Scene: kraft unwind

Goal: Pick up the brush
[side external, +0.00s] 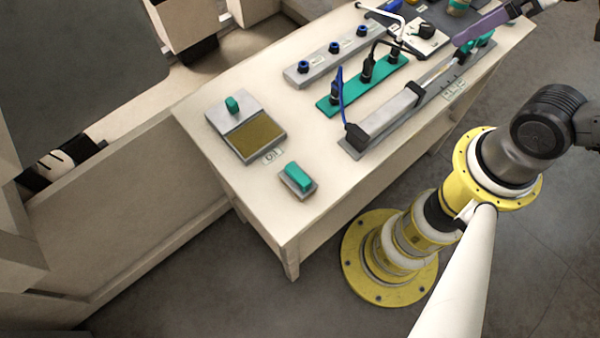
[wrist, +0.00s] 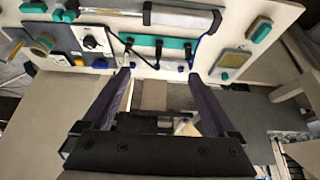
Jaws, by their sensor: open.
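A small block with a teal grip on a grey base, which looks like the brush (side external: 296,178), lies near the front corner of the table (side external: 245,200). It also shows at the upper right of the wrist view (wrist: 260,31). My gripper (side external: 458,40) is at the far right end of the table in the side view, well away from the block. Only part of it shows there. In the wrist view my gripper (wrist: 158,75) has its two purple fingers wide apart, with nothing held between them. The block's underside is hidden.
A grey plate with a teal knob and brown pad (side external: 258,138) lies beside the block. A long grey bar device (side external: 385,122), a teal rail (side external: 345,92) with upright plugs and a grey strip with blue knobs (side external: 305,68) lie farther along. Bare tabletop surrounds the block.

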